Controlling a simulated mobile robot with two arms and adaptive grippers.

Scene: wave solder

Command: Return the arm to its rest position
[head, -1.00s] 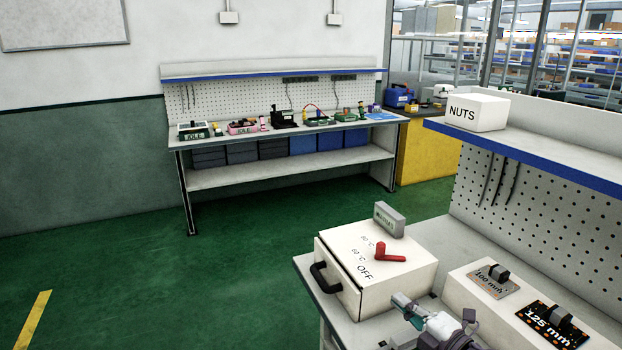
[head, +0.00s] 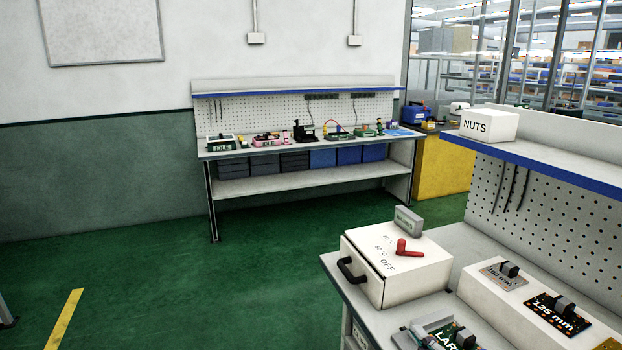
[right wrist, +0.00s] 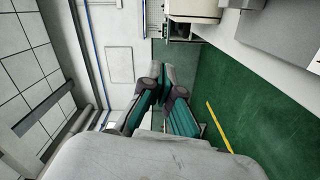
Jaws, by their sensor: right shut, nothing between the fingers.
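My right gripper (right wrist: 164,84) shows in the right wrist view with dark fingers and teal parts. Its fingers are shut with nothing between them, and it points out over the green floor and wall, clear of the workbench. I cannot make it out clearly in the head view. My left gripper is not in view.
The near workbench (head: 345,285) at right holds a white box (head: 360,268) with a red knob (head: 408,250), a white block with boards, and a green board (head: 449,336). A second bench (head: 208,156) stands behind. Open green floor (head: 200,290) lies at left.

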